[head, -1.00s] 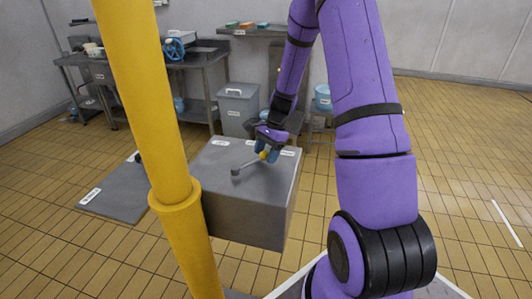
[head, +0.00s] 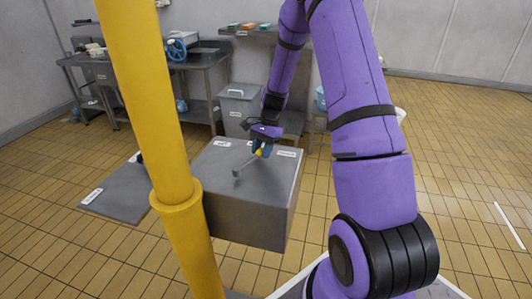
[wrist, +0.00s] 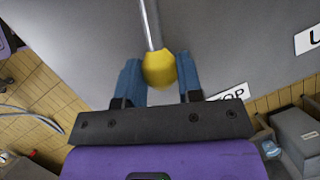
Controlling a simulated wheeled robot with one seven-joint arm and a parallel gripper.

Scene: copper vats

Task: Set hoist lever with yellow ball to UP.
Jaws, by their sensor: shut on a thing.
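The hoist lever (head: 246,164) is a thin grey rod on top of a grey box (head: 250,218). Its yellow ball (head: 258,153) is at the far right end of the rod. In the wrist view the ball (wrist: 159,70) sits between the two blue fingers of my gripper (wrist: 159,78), which is shut on it. Another label (wrist: 309,39) shows a "U", cut off by the frame edge. In the head view, white labels lie at the box top's left (head: 222,143) and right (head: 286,153), too small to read.
A yellow post (head: 160,130) stands in front, left of the box. A grey bin (head: 238,108) and a metal table (head: 190,65) with a blue wheel stand behind. A dark floor plate (head: 115,195) lies left of the box. The tiled floor to the right is open.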

